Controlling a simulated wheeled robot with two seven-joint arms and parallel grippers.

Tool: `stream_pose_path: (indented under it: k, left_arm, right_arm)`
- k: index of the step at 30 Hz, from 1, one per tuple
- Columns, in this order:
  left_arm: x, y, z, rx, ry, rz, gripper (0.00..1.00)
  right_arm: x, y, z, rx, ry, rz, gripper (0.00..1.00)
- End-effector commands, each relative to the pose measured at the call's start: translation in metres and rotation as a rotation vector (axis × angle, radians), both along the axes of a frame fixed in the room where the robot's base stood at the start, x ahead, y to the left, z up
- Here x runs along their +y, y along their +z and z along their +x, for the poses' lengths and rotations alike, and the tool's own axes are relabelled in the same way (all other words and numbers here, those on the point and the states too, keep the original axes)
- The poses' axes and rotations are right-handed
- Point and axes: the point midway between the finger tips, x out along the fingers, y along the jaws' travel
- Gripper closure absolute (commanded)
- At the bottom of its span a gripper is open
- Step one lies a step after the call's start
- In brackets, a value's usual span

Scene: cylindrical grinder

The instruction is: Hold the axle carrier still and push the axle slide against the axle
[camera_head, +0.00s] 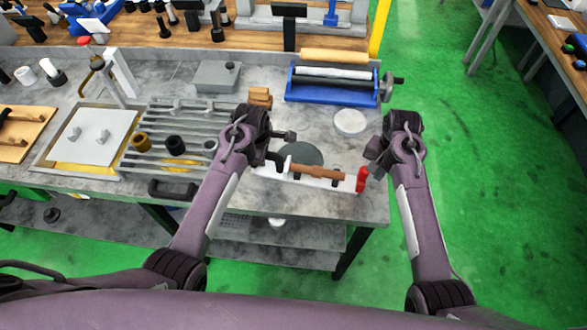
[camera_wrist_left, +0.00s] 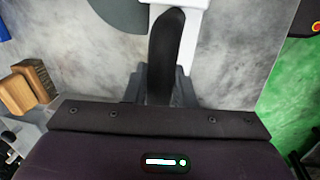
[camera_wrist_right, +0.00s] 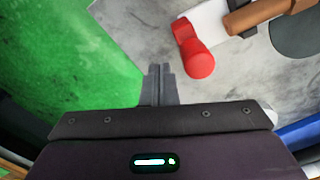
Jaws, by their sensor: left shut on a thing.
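The axle carrier (camera_head: 272,171) is a long white bar near the bench's front right corner. A brown axle (camera_head: 318,171) lies along it. My left gripper (camera_head: 277,160) is shut on the carrier's black curved handle (camera_wrist_left: 166,45) at the left end. My right gripper (camera_head: 373,152) is shut and empty, above and beside the slide. In the right wrist view, the slide (camera_wrist_right: 194,52) is up and right of the fingertips (camera_wrist_right: 158,80), apart from them.
A grey disc (camera_head: 302,153) lies behind the carrier. A white disc (camera_head: 349,122) and a blue roller machine (camera_head: 333,90) are farther back. A slatted grey rack (camera_head: 185,125) is left. Green floor (camera_head: 480,200) is open to the right of the bench.

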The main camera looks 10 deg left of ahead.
Motion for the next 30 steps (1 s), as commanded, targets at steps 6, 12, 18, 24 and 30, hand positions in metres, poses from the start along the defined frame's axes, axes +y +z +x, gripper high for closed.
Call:
stream_pose_path:
  k: [6,12,18,24,30]
  left_arm:
    - [0.0,0.0,0.0,-0.001,0.0,0.0,1.0]
    - [0.0,0.0,0.0,-0.001,0.0,0.0,1.0]
    - [0.0,0.0,0.0,-0.001,0.0,0.0,1.0]
    - [0.0,0.0,0.0,-0.001,0.0,0.0,1.0]
    - [-0.001,0.0,0.0,-0.001,-0.001,0.0,1.0]
  right_arm:
    - [0.005,0.0,0.001,0.0,0.0,0.0,1.0]
    - [0.009,0.0,0.001,-0.001,0.0,0.001,1.0]
    - [0.013,0.0,0.001,-0.001,0.001,0.001,1.0]
    - [0.018,0.0,0.002,0.0,0.002,0.001,1.0]
    - [0.022,0.0,0.002,0.0,0.004,0.001,1.0]
